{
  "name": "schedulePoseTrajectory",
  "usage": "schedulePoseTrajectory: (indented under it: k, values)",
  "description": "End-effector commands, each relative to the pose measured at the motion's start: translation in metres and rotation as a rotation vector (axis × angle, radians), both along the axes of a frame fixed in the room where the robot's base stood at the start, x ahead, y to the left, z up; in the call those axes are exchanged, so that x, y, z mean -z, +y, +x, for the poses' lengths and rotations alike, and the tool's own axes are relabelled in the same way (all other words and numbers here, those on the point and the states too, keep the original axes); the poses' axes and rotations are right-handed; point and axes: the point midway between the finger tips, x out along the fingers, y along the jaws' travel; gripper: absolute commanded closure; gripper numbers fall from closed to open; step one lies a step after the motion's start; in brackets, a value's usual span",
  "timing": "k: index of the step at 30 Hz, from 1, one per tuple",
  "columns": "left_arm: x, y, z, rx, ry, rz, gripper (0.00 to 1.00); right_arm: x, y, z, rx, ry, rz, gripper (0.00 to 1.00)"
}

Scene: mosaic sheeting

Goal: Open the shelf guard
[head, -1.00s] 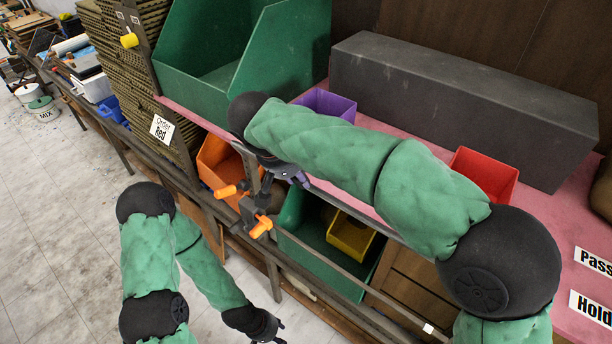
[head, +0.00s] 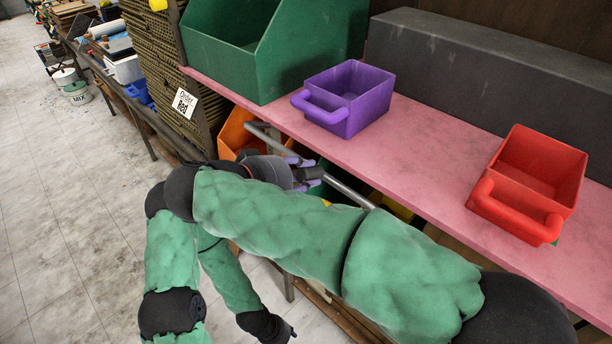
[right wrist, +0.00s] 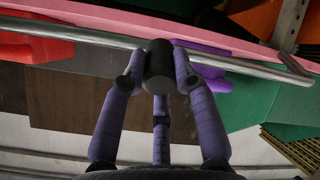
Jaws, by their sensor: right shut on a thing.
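The shelf guard is a grey metal rail (head: 347,190) along the front of the pink shelf; it also crosses the right wrist view (right wrist: 90,39). A short dark cylindrical grip (right wrist: 158,67) sits at the rail. My right gripper (head: 308,178) is shut on this grip, its purple fingers on both sides of it in the right wrist view (right wrist: 158,75). My forearm hides much of the guard and what lies below it in the head view. My left gripper (head: 287,332) hangs low near the bottom edge, away from the guard; its finger gap is unclear.
A purple bin (head: 345,95) and a red bin (head: 530,185) stand on the pink shelf (head: 425,150), with a green bin (head: 225,60) and a long grey block (head: 500,70) behind. An orange bin (head: 236,135) shows below. The floor (head: 60,220) at left is clear.

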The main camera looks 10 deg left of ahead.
Motion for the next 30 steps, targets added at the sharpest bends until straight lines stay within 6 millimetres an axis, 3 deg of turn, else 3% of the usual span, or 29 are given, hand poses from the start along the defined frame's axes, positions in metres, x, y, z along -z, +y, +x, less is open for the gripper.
schedulePoseTrajectory:
  k: [16,17,19,30]
  values:
    - [0.0047,0.0001,0.0001,0.0,0.0,0.0,0.6,0.0043,0.0008,-0.0015,0.0,-0.014,-0.016,1.0]
    - [0.0047,0.0001,0.0001,0.0,0.0,0.0,0.6,0.0043,0.0008,-0.0015,0.0,-0.014,-0.016,0.68]
    - [0.0047,0.0001,0.0001,0.0,0.0,0.0,0.6,0.0042,0.0008,-0.0014,0.001,-0.013,-0.016,0.48]
    - [0.0048,0.0,0.0001,0.0,0.0,0.0,0.6,0.0024,0.0017,-0.0024,-0.001,-0.016,-0.014,0.46]
